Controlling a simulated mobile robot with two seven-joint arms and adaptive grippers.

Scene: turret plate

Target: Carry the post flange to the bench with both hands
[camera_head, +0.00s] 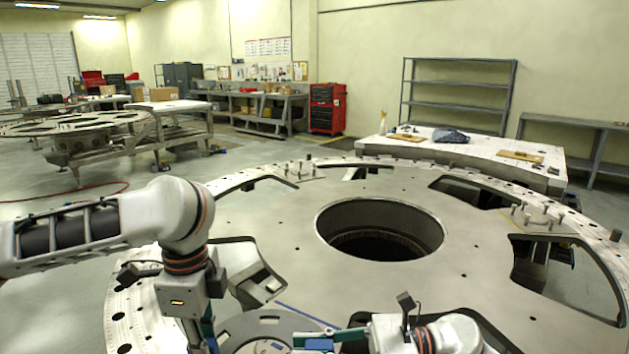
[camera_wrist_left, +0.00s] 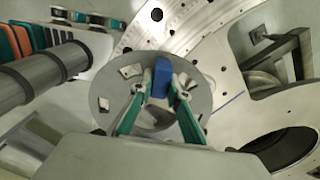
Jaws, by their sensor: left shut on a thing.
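The post flange, a grey slotted disc (camera_head: 262,331), shows at the bottom edge of the head view, partly cut off. It also shows in the left wrist view (camera_wrist_left: 196,92). My left gripper (camera_wrist_left: 160,88) is shut on a blue block at the flange; its fingertips in the head view (camera_head: 207,338) are at the disc's left side. My right gripper (camera_head: 305,338) reaches in from the right to the disc's right side, by another blue piece; its jaw gap is hidden. A pale-topped bench (camera_head: 455,154) stands behind the turret plate.
The large turret plate (camera_head: 280,225) fills the foreground, with a round central hole (camera_head: 380,230), cutouts and small upright pins near its rim. The bench top holds a dark cloth (camera_head: 451,136) and boards (camera_head: 521,156), with bare areas between. Open floor lies to the left.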

